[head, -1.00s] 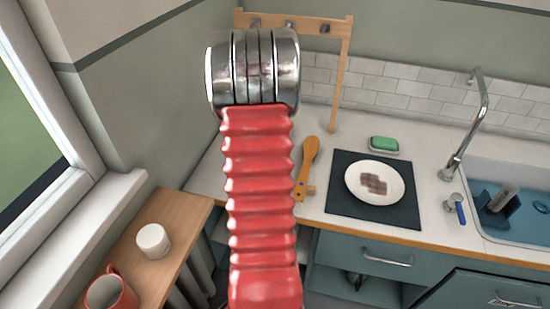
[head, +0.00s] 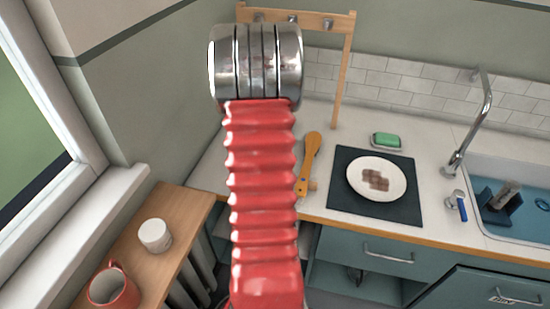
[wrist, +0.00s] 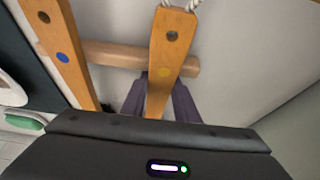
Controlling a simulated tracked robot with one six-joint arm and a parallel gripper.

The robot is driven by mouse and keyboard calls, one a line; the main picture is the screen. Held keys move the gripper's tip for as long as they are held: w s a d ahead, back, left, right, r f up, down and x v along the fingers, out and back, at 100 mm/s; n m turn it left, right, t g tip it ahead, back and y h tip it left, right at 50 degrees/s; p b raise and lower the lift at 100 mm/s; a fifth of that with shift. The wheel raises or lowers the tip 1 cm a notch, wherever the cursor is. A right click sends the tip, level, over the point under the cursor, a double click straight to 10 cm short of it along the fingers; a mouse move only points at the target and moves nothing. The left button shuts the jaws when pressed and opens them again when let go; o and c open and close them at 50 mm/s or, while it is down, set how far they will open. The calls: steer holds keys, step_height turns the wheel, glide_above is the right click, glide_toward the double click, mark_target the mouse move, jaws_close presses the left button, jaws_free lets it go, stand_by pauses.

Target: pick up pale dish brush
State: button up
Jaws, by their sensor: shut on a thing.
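In the wrist view my gripper (wrist: 158,98) is shut on a wooden handle (wrist: 172,42) with a yellow dot and a white cord loop at its end. One dark finger shows on each side of it. The lower part of this handle is hidden behind the gripper body, so I cannot see bristles or tell how pale they are. A second wooden handle (wrist: 62,48) with a blue dot lies to the left, apart from the fingers. It also shows on the counter in the head view (head: 310,155). My arm hides the gripper in the head view.
A round wooden bar (wrist: 112,54) crosses by both handles. On the counter are a dark mat (head: 342,205) with a white plate (head: 357,190), a green sponge (head: 386,139) and the sink (head: 515,235). A wooden rack (head: 342,90) stands behind. A red mug (head: 118,297) and white pot (head: 154,235) stand left.

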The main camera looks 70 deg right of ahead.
step_height(320, 180, up, 10)
steer(key=shift+f, duration=0.1)
stand_by(0.5)
steer(key=shift+s, duration=0.15)
stand_by(0.5)
